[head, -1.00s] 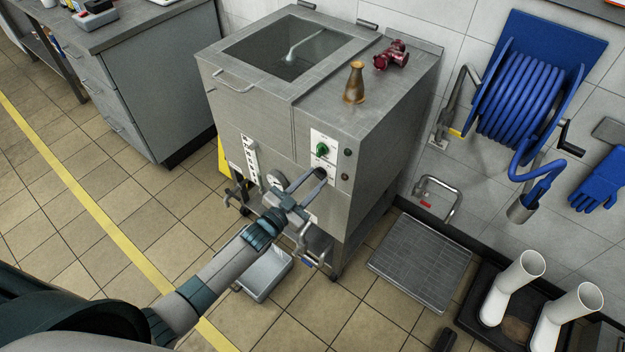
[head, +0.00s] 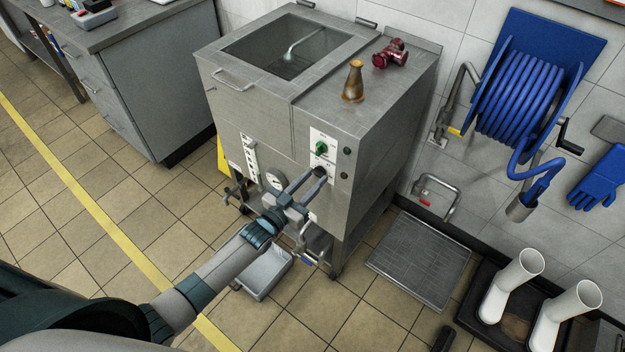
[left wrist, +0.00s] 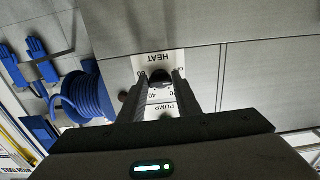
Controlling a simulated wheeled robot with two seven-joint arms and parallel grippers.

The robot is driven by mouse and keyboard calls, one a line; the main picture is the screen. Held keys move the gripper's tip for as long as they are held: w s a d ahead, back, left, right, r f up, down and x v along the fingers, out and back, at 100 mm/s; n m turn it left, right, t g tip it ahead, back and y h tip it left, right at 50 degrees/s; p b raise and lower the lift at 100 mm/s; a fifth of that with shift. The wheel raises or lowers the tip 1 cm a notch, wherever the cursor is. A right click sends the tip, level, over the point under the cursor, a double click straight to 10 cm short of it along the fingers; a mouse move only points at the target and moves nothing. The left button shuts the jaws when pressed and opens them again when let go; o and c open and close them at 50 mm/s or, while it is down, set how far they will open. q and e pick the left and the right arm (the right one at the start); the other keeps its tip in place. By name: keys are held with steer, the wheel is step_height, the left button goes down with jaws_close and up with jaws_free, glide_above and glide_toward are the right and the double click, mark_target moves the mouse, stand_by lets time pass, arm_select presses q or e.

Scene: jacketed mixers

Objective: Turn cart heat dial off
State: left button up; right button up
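The steel cart (head: 262,115) has a white control panel with a green knob (head: 321,148) on its front. Below that knob is the heat dial (left wrist: 160,77), a dark knob on a plate lettered HEAT, seen upside down in the left wrist view. My left gripper (head: 319,174) is at the lower part of the panel; its fingers hide most of this dial in the head view. In the left wrist view the fingers (left wrist: 161,80) are apart, one on each side of the dial. I cannot tell whether they touch it. The dial's pointer setting is not legible. My right gripper is not in view.
A round gauge (head: 275,180) and a valve (head: 310,258) are close to my left gripper. A brass flask (head: 354,82) and a dark red fitting (head: 390,54) stand on the cart top. A blue hose reel (head: 520,95) hangs on the wall.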

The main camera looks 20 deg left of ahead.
arm_select(q)
steer(key=o, duration=0.3)
steer(key=shift+o, duration=0.2)
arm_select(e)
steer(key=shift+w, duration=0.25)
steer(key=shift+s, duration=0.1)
arm_select(q)
steer(key=b+v, duration=0.2)
steer(key=v, duration=1.5)
steer(key=shift+s+b, duration=0.25)
steer(key=shift+b, duration=0.1)
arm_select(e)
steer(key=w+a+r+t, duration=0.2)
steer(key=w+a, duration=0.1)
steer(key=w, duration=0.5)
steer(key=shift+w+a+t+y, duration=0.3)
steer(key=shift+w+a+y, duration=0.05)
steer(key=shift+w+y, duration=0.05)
arm_select(q)
steer(key=shift+a, duration=0.1)
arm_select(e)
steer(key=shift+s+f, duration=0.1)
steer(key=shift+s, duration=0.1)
arm_select(q)
steer(key=shift+f, duration=0.1)
